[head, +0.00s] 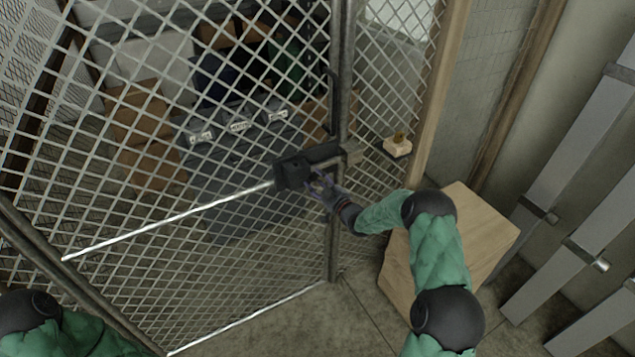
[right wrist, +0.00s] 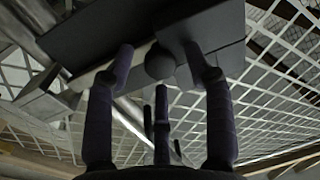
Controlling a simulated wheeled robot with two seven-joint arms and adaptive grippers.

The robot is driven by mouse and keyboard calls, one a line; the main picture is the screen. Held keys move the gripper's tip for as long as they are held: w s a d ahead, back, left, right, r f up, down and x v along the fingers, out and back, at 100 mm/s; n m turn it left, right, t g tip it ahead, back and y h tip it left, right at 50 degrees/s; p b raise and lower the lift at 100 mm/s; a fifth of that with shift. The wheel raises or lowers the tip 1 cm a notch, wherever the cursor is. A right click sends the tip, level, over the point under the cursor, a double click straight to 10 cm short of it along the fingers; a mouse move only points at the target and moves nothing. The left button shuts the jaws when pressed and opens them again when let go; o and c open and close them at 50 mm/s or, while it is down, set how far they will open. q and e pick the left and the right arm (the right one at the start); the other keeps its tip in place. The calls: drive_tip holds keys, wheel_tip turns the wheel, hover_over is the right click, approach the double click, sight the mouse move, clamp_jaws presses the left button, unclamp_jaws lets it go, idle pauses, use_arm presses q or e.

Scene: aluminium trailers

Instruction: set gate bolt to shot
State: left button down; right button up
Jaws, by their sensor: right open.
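The gate bolt (head: 292,171) is a dark housing on the mesh gate (head: 150,200), with a dark bar running right towards a metal keeper (head: 353,153) by the post. In the right wrist view a round dark knob (right wrist: 160,62) hangs under the dark bolt body (right wrist: 130,32). My right gripper (head: 320,182) is just below and right of the housing. In the wrist view its fingers are open on either side of the knob, with a gap. Whether the bar sits inside the keeper is unclear. My left gripper is not in view; only my left arm shows, bottom left.
A wooden box (head: 480,235) stands on the floor below my right arm. A small pale block with a brass-coloured top (head: 397,146) is by the mesh right of the post. Grey metal beams (head: 560,165) lean on the right. Cartons (head: 140,108) and grey bins (head: 240,150) stand behind the mesh.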

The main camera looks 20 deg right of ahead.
sight(324, 167)
clamp_jaws()
drive_tip(key=d+b, duration=0.1)
drive_tip(key=d, duration=0.1)
drive_tip(key=d+b, duration=0.1)
drive_tip(key=d, duration=0.1)
drive_tip(key=d+b, duration=0.2)
drive_tip(key=shift+w+d, duration=0.1)
drive_tip(key=shift+w, duration=0.15)
drive_tip(key=shift+c, duration=1)
unclamp_jaws()
drive_tip(key=shift+o, duration=1)
drive_tip(key=shift+d, duration=0.15)
drive_tip(key=shift+s, duration=0.1)
